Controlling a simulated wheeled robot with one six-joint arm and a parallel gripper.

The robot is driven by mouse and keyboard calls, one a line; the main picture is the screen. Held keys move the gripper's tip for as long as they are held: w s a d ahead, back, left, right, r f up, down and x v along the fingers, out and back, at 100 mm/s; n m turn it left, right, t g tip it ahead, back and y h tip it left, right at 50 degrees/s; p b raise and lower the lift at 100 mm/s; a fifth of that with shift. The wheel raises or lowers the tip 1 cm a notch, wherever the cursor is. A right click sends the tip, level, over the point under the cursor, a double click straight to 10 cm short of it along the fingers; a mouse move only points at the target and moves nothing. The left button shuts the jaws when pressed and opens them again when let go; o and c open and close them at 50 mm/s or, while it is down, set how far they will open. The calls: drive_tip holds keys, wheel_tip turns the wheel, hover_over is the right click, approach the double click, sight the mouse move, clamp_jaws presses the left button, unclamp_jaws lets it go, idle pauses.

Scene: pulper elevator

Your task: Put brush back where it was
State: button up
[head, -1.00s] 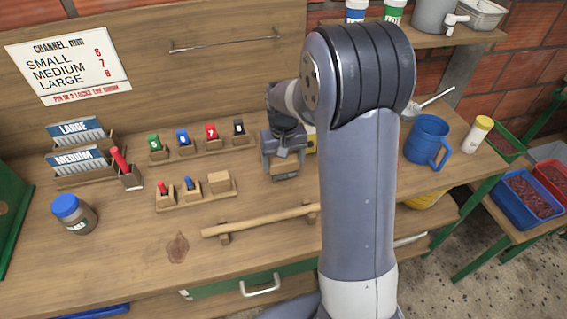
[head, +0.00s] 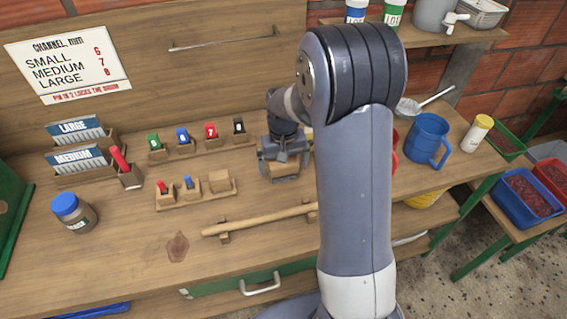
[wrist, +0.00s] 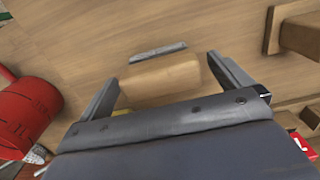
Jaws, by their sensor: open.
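In the wrist view, a tan wooden block with a grey strip along one side, which looks like the brush (wrist: 160,78), lies on the wooden bench. My gripper (wrist: 168,85) is open, with one finger on each side of the block and some space beside it. In the head view my gripper (head: 284,160) is low over the bench, right of the row of numbered gauges. Part of the block (head: 279,169) shows beneath it; the rest is hidden by the gripper.
A wooden bar on two supports (head: 262,219) lies in front of my gripper. Small racks with coloured pieces (head: 197,144) stand to its left. A red object (wrist: 27,115) is close by in the wrist view. A blue mug (head: 427,140) stands at right.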

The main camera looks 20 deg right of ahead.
wheel_tip(320, 180, up, 12)
drive_tip(key=shift+r, duration=0.2)
idle(0.7)
